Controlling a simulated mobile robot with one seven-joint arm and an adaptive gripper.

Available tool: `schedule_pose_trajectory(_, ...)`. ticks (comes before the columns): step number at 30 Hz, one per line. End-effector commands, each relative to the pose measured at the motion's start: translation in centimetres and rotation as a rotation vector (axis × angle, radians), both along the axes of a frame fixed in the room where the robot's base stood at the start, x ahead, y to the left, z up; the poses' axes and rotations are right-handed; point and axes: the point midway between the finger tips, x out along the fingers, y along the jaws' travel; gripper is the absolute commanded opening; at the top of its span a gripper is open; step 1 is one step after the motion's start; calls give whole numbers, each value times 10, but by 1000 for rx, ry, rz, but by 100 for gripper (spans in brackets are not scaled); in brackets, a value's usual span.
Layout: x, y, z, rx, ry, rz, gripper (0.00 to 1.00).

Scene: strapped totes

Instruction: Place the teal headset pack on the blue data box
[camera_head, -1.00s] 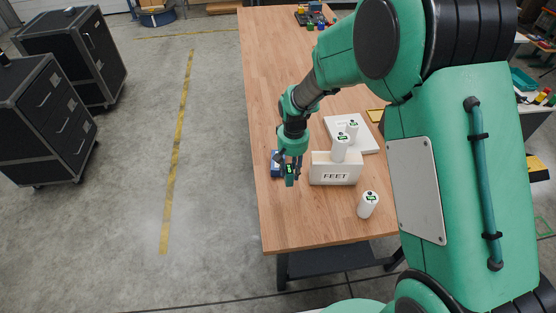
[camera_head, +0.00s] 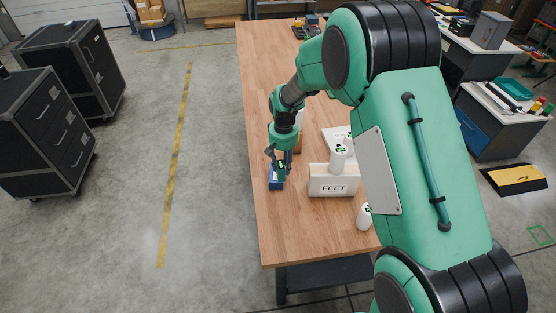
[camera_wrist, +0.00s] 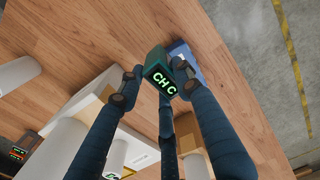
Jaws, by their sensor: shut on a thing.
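The teal headset pack (camera_wrist: 159,80) is a small dark teal block with glowing "CH C" lettering, held between the fingers of my gripper (camera_wrist: 150,85) in the wrist view. In the head view my gripper (camera_head: 281,163) holds the pack above or beside the blue data box (camera_head: 276,181). The data box also shows in the wrist view (camera_wrist: 186,56), just behind the pack and partly hidden by it and a finger. I cannot tell whether pack and box touch.
A white box marked FEET (camera_head: 333,181) stands right of my gripper with a white cylinder (camera_head: 340,157) behind it. Another white cylinder (camera_head: 364,215) stands nearer the front, partly behind my arm. The table (camera_head: 300,235) is clear in front.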

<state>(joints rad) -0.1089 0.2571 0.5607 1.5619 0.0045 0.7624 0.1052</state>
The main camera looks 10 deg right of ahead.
Motion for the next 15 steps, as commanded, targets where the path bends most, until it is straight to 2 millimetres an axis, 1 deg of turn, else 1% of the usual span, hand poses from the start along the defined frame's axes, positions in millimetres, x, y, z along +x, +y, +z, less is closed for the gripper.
schedule_pose_trajectory(1,9,1,-1,0,-1,0,3)
schedule_pose_trajectory(7,39,4,-4,0,-1,0,3)
schedule_pose_trajectory(12,56,6,-5,0,-2,0,3)
schedule_pose_trajectory(15,59,6,-5,0,-1,0,3)
